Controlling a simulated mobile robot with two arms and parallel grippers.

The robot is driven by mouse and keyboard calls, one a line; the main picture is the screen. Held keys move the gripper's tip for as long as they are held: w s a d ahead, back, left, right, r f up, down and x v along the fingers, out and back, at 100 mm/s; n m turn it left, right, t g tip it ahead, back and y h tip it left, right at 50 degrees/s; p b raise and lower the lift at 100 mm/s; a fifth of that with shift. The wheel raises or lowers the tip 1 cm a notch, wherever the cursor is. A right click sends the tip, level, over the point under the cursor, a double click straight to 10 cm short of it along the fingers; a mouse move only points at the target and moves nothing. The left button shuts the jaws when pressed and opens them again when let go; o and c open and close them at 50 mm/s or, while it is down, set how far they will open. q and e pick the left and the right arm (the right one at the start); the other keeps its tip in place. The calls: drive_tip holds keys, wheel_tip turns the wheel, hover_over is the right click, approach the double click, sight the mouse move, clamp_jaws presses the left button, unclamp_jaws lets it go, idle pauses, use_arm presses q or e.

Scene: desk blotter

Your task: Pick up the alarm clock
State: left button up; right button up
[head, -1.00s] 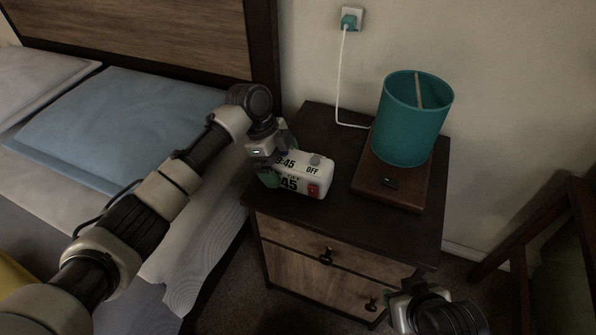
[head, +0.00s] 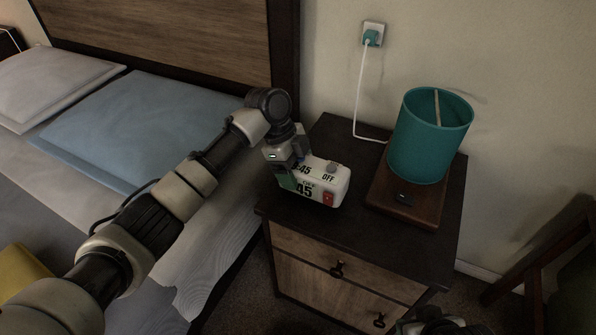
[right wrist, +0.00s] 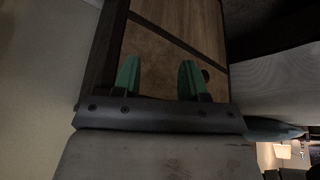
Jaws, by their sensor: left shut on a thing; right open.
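The alarm clock (head: 330,181) is a white box with black digits, an "OFF" label, a grey top button and a red switch. It is over the front left part of the dark nightstand (head: 340,130) in the head view. My left gripper (head: 288,178) is shut on the clock's left end, its green fingers partly hidden. I cannot tell how much gap is under the clock. My right gripper shows only partly at the bottom edge of the head view; in the right wrist view its green fingers (right wrist: 158,78) are apart and empty, before wooden drawer fronts.
A teal lamp (head: 431,135) on a brown wooden base (head: 412,208) stands right of the clock. Its white cord (head: 358,100) runs to a wall outlet. A bed with a blue pillow (head: 140,125) is at left. Drawer knobs (head: 337,270) stick out in front.

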sight(300, 159)
use_arm(q)
drive_tip(key=r, duration=0.1)
drive_tip(key=r+p, duration=0.1)
drive_tip(key=r, duration=0.1)
drive_tip(key=shift+s+d+r, duration=0.15)
drive_tip(key=shift+d+r, duration=0.05)
drive_tip(key=shift+d, duration=0.2)
drive_tip(key=s+d+r, duration=0.1)
drive_tip(key=d+r+p, duration=0.1)
drive_tip(key=d, duration=0.1)
drive_tip(key=s+d+r, duration=0.1)
drive_tip(key=d, duration=0.1)
drive_tip(key=shift+s+r, duration=0.1)
drive_tip(key=shift+s, duration=0.2)
drive_tip(key=d+r, duration=0.1)
drive_tip(key=s+d, duration=0.1)
drive_tip(key=d, duration=0.1)
drive_tip(key=s+d+r+p, duration=0.1)
drive_tip(key=shift+s+d+r, duration=0.1)
drive_tip(key=shift+d+r, duration=0.05)
drive_tip(key=shift+r, duration=0.15)
drive_tip(key=shift+s+d+r, duration=0.1)
drive_tip(key=shift+d+r, duration=0.05)
drive_tip(key=shift+d, duration=0.05)
use_arm(e)
drive_tip(key=shift+s+d+f+g, duration=0.25)
drive_tip(key=shift+s+f+g, duration=0.4)
drive_tip(key=shift+g, duration=0.25)
use_arm(q)
drive_tip(key=shift+a, duration=0.1)
